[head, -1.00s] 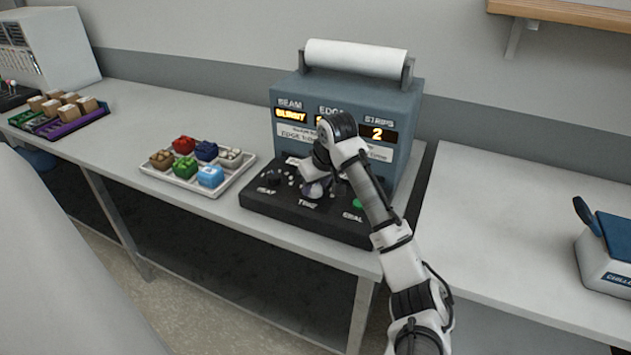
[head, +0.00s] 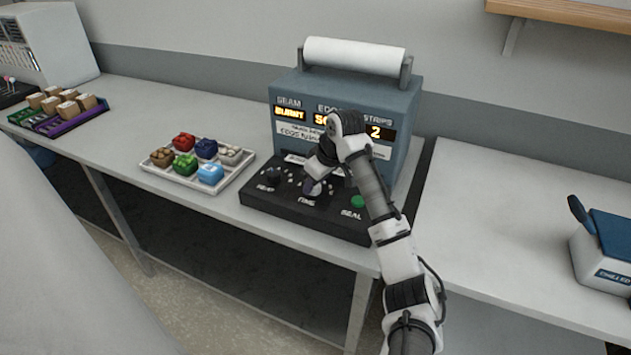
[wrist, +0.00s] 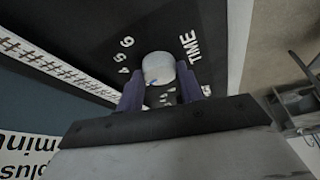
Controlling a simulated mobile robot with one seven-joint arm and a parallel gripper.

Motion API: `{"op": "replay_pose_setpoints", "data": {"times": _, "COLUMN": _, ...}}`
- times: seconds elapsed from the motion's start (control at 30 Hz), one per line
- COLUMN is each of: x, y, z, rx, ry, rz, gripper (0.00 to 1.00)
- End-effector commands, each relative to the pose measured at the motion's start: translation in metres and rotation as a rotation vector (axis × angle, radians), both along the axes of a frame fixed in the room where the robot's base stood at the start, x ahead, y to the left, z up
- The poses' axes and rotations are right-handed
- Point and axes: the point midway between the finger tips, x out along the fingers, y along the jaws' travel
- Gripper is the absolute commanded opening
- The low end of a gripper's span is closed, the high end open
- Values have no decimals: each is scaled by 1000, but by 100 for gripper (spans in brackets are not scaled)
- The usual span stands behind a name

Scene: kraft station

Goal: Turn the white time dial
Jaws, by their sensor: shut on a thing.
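The white time dial (wrist: 158,68) is a round white knob with a small blue mark, on the black control panel (wrist: 100,20). It sits between the printed numbers and the word TIME in the wrist view. My gripper (wrist: 160,88) has purple fingers, one on each side of the dial, and is shut on it. In the head view my gripper (head: 313,188) reaches down onto the middle of the panel above the TIME label, and the arm hides most of the dial.
The sealing machine (head: 400,100) stands behind the panel with a white roll on top and lit displays. A black dial (head: 272,176) is at left, a green button (head: 358,201) at right. A tray (head: 215,190) of colored blocks stands left.

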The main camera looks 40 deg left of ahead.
Motion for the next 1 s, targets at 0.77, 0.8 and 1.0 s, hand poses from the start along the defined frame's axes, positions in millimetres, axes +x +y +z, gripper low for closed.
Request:
{"op": "replay_pose_setpoints", "data": {"times": 0.77, "x": 0, "y": -12, "z": 28, "rx": 4, "ry": -4, "rz": -2, "gripper": 58}}
{"op": "replay_pose_setpoints", "data": {"times": 0.8, "x": 0, "y": -15, "z": 36, "rx": 4, "ry": -5, "rz": -2, "gripper": 58}}
{"op": "replay_pose_setpoints", "data": {"times": 1.0, "x": -1, "y": -33, "z": 81, "rx": 4, "ry": -6, "rz": -1, "gripper": 58}}
